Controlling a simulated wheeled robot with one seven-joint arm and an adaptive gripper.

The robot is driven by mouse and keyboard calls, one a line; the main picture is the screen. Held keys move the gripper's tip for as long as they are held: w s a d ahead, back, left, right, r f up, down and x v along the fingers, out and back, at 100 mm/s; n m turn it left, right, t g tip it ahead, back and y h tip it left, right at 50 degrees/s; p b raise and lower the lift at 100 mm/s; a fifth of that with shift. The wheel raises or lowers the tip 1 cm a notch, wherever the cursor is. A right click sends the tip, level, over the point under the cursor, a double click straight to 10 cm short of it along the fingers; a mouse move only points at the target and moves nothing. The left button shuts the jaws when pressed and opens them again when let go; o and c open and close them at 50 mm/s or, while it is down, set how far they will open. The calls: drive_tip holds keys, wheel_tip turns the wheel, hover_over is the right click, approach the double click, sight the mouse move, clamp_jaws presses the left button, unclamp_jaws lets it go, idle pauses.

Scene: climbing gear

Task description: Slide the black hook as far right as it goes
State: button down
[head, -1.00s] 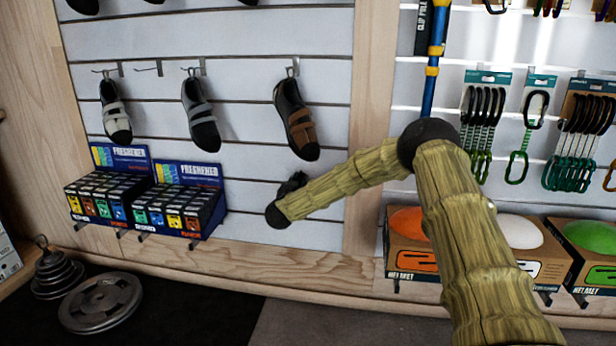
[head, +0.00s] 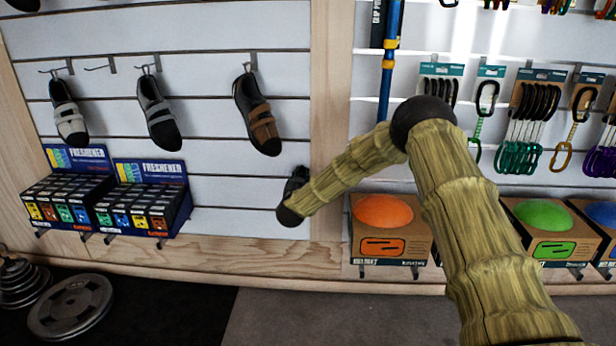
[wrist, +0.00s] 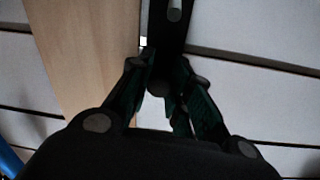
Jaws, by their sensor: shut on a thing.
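The black hook (wrist: 168,28) shows in the wrist view as a dark upright piece with a small pale slot, against the white slatted wall. My gripper (wrist: 160,88) has its fingers closed at the lower end of this dark piece. In the head view my gripper (head: 298,178) is a small dark shape at the wall, below the brown-strapped shoe and just left of the wooden post. My wrist and forearm hide most of it, and I cannot make out the hook there.
The wooden post (head: 329,120) stands close to the right of my gripper; it also shows in the wrist view (wrist: 85,60). A grey shoe with a brown strap (head: 258,115) hangs above. Freshener boxes (head: 148,205) stand to the left. An orange helmet box (head: 383,215) is beyond the post.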

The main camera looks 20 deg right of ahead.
drive_tip(key=shift+f, duration=0.1)
drive_tip(key=c, duration=1.3)
unclamp_jaws()
drive_tip(key=shift+o, duration=0.2)
drive_tip(key=v, duration=1.2)
